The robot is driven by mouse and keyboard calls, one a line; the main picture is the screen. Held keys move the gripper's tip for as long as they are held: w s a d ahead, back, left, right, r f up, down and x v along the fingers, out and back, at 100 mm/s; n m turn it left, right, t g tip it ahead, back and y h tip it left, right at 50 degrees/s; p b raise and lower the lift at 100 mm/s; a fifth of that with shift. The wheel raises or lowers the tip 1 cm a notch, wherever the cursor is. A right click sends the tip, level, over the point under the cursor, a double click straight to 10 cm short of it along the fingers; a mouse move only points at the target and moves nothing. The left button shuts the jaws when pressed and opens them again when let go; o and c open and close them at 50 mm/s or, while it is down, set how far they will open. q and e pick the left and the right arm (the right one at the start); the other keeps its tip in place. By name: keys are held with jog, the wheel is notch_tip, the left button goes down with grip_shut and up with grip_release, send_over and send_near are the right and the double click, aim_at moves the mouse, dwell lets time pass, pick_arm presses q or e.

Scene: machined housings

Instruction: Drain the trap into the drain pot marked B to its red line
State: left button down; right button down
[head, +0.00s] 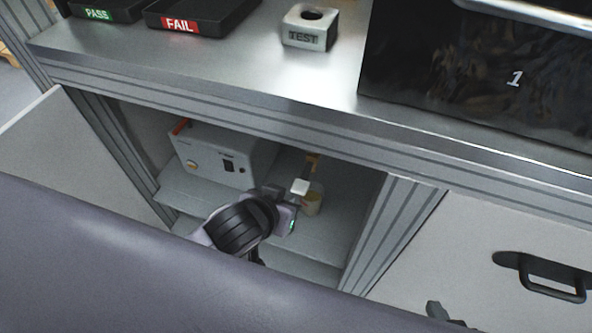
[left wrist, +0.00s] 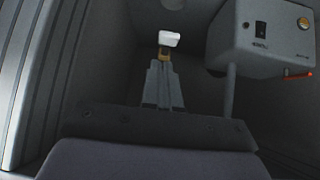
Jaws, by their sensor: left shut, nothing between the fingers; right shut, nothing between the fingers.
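In the head view my left gripper (head: 284,195) reaches into the open cabinet. In the left wrist view its fingers (left wrist: 163,66) are shut and empty, pointing at a brass fitting (left wrist: 165,52) with a white handle piece (left wrist: 169,38). The fingertips appear close to it; contact cannot be told. The head view shows the white piece (head: 300,187) and brass fitting (head: 313,161) too. A clear pot (head: 314,203) with yellowish liquid stands just below, partly hidden. Its letter is not readable, and its red line cannot be made out clearly. My right gripper (head: 447,316) is shut, low at the right.
A grey box (head: 222,153) with a switch and knob stands left inside the cabinet; its red lever shows in the left wrist view (left wrist: 298,73). An open door (head: 60,150) is at left. Above, the bench holds PASS and FAIL trays (head: 205,18) and a TEST block (head: 309,26).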

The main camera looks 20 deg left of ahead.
pick_arm(q)
jog(key=shift+n+y, duration=0.3)
jog(key=shift+y, duration=0.1)
jog(key=r, duration=0.2)
jog(key=w+r+p, duration=0.1)
jog(key=r, duration=0.1)
jog(key=shift+a, duration=0.25)
jog(key=b, duration=0.2)
send_over(300, 187)
jog(key=s, duration=0.3)
notch_tip(300, 187, down, 7)
jog(key=shift+f, duration=2.1)
